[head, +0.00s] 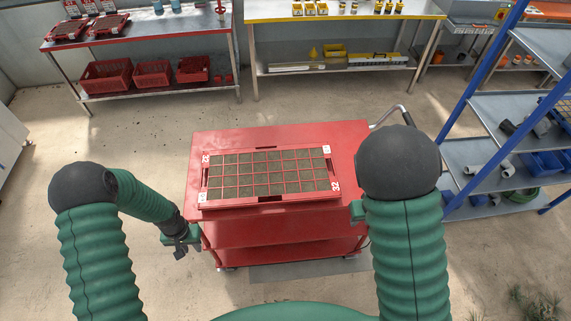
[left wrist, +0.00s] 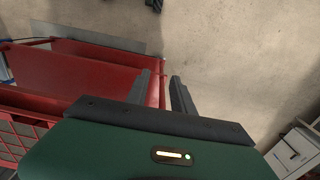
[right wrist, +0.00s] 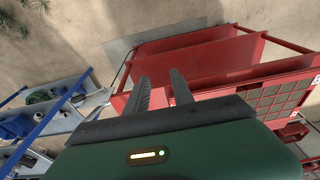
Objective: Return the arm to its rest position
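My left gripper (head: 181,246) hangs beside the left front corner of the red cart. The left wrist view shows its two dark fingers (left wrist: 160,84) apart, with nothing between them. My right gripper is mostly hidden behind my right arm in the head view. The right wrist view shows its two fingers (right wrist: 158,84) apart and empty, near the cart's other side. Neither gripper visibly holds anything. A red seed tray (head: 272,202) with dark filled cells lies flat on the cart top (head: 235,137).
The red cart's lower shelves (head: 290,234) look empty. A blue-framed shelf rack (head: 478,153) stands at the right. Benches with red crates (head: 106,77) and yellow boxes (head: 375,60) stand at the back. Bare floor (head: 120,127) lies left of the cart.

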